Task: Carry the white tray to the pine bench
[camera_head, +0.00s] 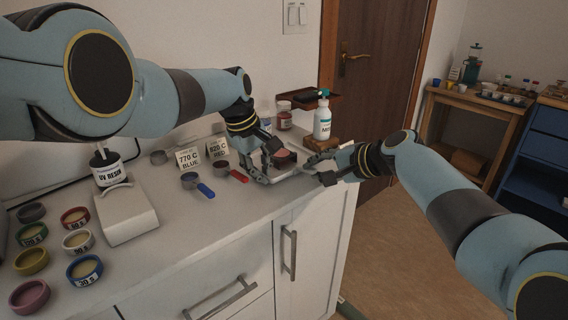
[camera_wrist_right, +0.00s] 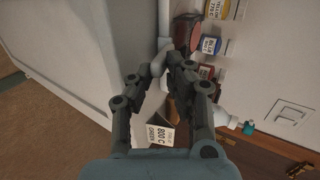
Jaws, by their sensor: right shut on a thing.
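The white tray (camera_head: 288,176) is at the right end of the white counter, between my two grippers and mostly hidden by them. A dark reddish item (camera_head: 285,157) shows at the tray. My left gripper (camera_head: 262,172) is at the tray's left side; whether its fingers are closed is unclear. My right gripper (camera_head: 316,166) is shut on the tray's right side. In the right wrist view, the right fingers (camera_wrist_right: 168,60) meet at a pale edge. A wooden bench (camera_head: 436,92), probably the pine bench, stands at the back right.
A white bottle (camera_head: 322,124) stands just behind the tray. Cards, scoops (camera_head: 190,180), a scale (camera_head: 125,212) and several coloured tins cover the counter to the left. The bench top holds cups and a blue-green press (camera_head: 472,65). A blue cabinet (camera_head: 545,155) stands beside it. The floor between is clear.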

